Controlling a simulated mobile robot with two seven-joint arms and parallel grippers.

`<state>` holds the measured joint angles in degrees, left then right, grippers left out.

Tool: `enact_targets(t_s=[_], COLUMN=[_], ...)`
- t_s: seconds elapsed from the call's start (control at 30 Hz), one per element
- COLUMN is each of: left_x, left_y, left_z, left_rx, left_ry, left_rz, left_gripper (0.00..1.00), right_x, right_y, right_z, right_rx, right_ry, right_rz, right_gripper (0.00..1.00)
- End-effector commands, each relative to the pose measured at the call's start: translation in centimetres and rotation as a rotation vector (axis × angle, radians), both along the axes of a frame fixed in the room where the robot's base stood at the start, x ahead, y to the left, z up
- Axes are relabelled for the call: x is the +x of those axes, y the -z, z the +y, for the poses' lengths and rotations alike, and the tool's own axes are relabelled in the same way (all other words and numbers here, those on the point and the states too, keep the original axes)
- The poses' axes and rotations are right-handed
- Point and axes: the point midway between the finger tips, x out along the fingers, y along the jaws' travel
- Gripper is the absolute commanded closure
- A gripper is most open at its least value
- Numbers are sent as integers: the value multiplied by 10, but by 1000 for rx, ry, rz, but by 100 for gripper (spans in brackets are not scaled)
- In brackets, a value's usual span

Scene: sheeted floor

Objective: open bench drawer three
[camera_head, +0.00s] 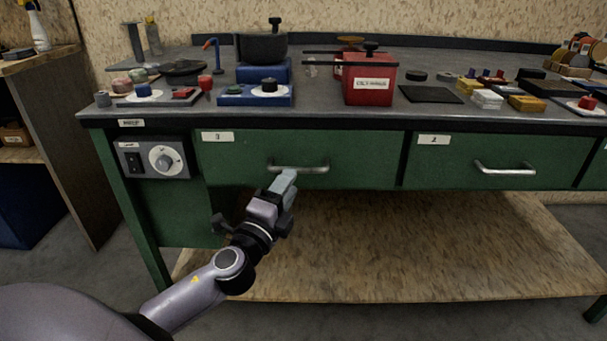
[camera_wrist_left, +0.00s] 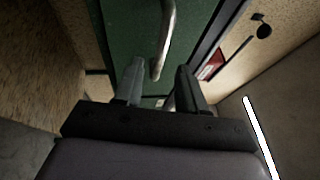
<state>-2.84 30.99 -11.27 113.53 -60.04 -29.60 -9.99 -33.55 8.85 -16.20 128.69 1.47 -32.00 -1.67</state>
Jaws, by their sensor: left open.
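The green drawer (camera_head: 235,165) under the left part of the bench has a white label (camera_head: 217,136) that seems to read 3, and its front sits flush and shut. Its metal bar handle (camera_head: 312,170) is at mid-front. My left gripper (camera_head: 287,176) reaches up to the handle from below, its fingertips overlapping the handle's left half in the head view. In the left wrist view the open left gripper (camera_wrist_left: 158,78) has one finger on each side of the handle's (camera_wrist_left: 166,38) near end. Contact cannot be told. My right gripper is out of view.
A second green drawer (camera_head: 455,152), labelled 2, is to the right with its own handle (camera_head: 505,169). A control box (camera_head: 152,159) is at the left. The benchtop holds a red box (camera_head: 368,80), a pot and small parts. A wooden shelf (camera_head: 400,245) lies below.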

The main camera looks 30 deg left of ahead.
Motion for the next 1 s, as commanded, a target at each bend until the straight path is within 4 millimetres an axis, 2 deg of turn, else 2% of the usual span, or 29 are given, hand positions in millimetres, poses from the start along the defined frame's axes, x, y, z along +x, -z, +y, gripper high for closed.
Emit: enact_targets(t_s=[0.2, 0.4, 0.6, 0.87, 1.0], left_x=[28, 48, 56, 56, 56], left_y=[-6, -9, -10, -10, -10], left_z=[4, 7, 9, 9, 8], left_rx=[0, -1, 0, -1, -1], left_ry=[0, 0, 0, 0, 0], left_rz=[-2, 0, 1, 2, 2], left_gripper=[60, 60, 60, 60, 100], right_x=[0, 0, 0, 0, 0], right_y=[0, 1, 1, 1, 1], right_z=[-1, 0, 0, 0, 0], right_rx=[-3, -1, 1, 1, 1], right_ry=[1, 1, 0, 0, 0], right_rz=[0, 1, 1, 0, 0], right_gripper=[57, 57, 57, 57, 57])
